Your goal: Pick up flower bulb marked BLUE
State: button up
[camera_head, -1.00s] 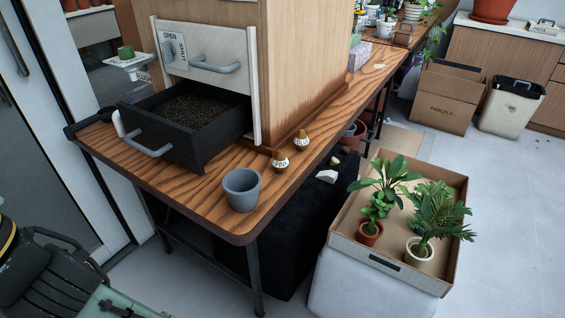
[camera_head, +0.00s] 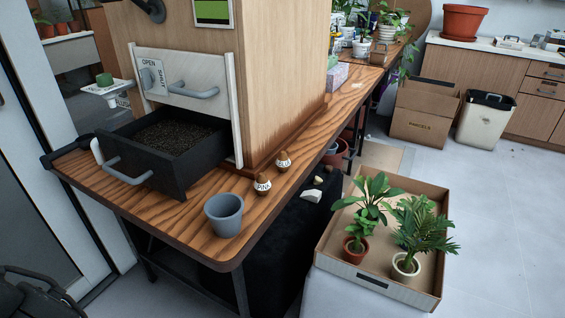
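Two brown flower bulbs with white label bands stand on the wooden bench, beside the cabinet's base. The farther bulb (camera_head: 283,160) has a band that seems to read BLUE. The nearer bulb (camera_head: 263,185) seems to read PINK. Both labels are small. The two bulbs stand apart.
A grey pot (camera_head: 224,215) stands near the bench (camera_head: 190,219) corner. An open drawer (camera_head: 125,165) of dark soil juts out left. A cardboard box (camera_head: 328,243) with potted palms is right of the bench. Pale floor (camera_head: 500,220) lies clear further right.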

aim_at(284, 164)
jog(key=i+l+u, duration=0.1)
jog(key=l, duration=0.45)
jog(key=i+l+u, duration=0.15)
jog(key=l, duration=0.4)
jog(key=i+l+u, duration=0.1)
jog(key=l, duration=0.25)
jog(key=i+l+u, duration=0.1)
jog(key=l, duration=0.3)
jog(key=i, duration=0.2)
